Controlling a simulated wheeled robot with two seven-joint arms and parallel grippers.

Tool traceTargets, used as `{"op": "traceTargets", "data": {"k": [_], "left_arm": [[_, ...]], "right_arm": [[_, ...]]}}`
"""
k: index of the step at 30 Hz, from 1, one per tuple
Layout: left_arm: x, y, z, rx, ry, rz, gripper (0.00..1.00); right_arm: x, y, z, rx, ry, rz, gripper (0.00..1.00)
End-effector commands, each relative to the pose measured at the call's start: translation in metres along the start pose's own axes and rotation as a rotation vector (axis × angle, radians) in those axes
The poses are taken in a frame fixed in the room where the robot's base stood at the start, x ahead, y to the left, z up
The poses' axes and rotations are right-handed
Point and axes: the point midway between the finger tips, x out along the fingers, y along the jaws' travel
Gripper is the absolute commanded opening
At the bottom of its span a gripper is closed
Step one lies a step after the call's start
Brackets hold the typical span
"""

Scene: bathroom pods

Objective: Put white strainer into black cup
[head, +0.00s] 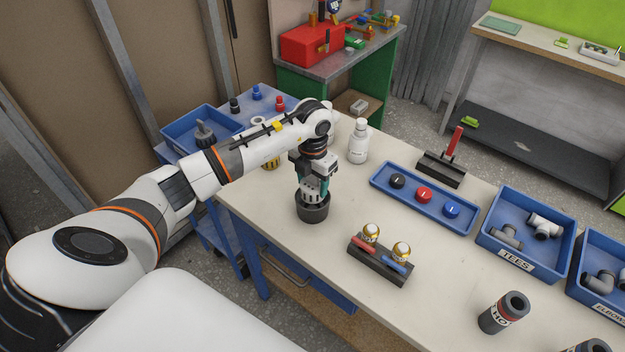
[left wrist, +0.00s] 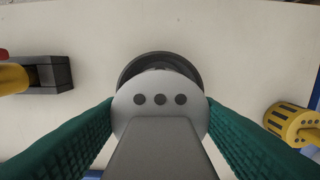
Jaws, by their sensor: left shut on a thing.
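The black cup (head: 313,212) stands upright on the cream table top, near its left front edge. My left gripper (head: 313,190) points down right above the cup. Its teal fingers are shut on the white strainer (left wrist: 160,100), which shows three dark holes in the left wrist view. The strainer covers most of the cup, whose dark rim (left wrist: 160,60) shows behind it. The strainer's lower end is at the cup's mouth; I cannot tell how deep it sits. My right gripper is not in view.
A yellow slotted part (left wrist: 291,123) stands to one side, partly behind my arm in the head view. A black block with valves (head: 380,262), a white bottle (head: 358,145) and a blue tray of knobs (head: 424,218) are nearby. Blue bins (head: 540,205) stand at the right.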

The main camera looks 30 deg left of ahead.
Motion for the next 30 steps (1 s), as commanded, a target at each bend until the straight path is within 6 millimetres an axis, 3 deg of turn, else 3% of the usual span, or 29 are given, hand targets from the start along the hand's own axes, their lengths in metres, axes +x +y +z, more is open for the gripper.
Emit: {"op": "traceTargets", "data": {"k": [22,23,24,27,30], "left_arm": [[0.032,0.000,0.000,0.000,0.000,0.000,0.35],[0.030,0.000,0.000,0.000,0.001,0.000,0.62],[0.029,0.000,0.000,0.000,0.000,0.000,0.68],[0.030,0.000,0.000,0.000,0.000,0.000,0.82],[0.030,0.000,0.000,0.000,0.000,0.000,0.82]], "right_arm": [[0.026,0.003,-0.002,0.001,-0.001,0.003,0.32],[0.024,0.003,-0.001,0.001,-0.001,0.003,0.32],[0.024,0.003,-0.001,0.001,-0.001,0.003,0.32],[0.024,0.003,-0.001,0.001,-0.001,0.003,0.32],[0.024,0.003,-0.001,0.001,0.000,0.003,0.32]]}}
